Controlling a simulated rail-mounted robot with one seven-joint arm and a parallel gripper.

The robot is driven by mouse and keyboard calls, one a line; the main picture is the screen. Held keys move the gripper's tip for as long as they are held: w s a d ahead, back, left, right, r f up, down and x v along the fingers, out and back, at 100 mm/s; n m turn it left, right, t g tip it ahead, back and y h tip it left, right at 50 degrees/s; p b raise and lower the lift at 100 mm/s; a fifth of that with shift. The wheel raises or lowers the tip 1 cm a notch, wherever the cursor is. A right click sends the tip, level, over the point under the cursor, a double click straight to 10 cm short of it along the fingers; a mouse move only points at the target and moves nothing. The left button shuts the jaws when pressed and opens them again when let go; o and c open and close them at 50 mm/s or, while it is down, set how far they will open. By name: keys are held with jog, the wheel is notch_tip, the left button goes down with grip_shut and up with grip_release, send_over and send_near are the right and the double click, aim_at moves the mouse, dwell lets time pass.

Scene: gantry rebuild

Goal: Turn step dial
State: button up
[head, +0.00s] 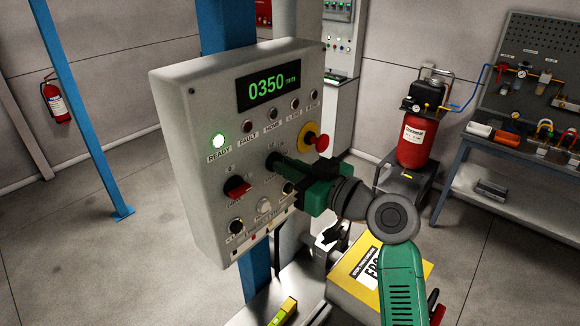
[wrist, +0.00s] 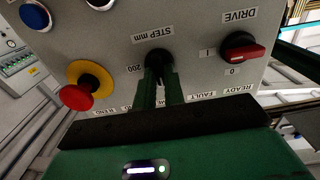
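The step dial (wrist: 157,57) is a dark round knob on the grey control box (head: 180,110), under the upside-down "STEP mm" label in the wrist view. A "200" mark shows beside it. In the head view the dial (head: 272,160) is partly hidden by my gripper's fingers. My gripper (wrist: 159,77) points straight at the panel, its two green fingers close together on either side of the dial's grip. It looks shut on the dial, though the contact itself is dark. The dial's pointer direction is hidden. The box's display (head: 268,86) reads 0350 mm.
A red drive switch (wrist: 243,51) sits beside the dial, and a red emergency stop (wrist: 77,96) on yellow lies on its other side. A yellow box (head: 350,285) stands below my arm.

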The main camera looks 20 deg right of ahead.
jog(key=shift+m, duration=0.3)
grip_shut()
jog(key=shift+w+d+f+m+p, duration=0.1)
jog(key=shift+m+p, duration=2.3)
jog(key=shift+m, duration=1.95)
jog(key=shift+d+f+m+p, duration=0.1)
jog(key=shift+m+p, duration=2.25)
jog(key=shift+m, duration=2)
jog(key=o, duration=0.7)
grip_release()
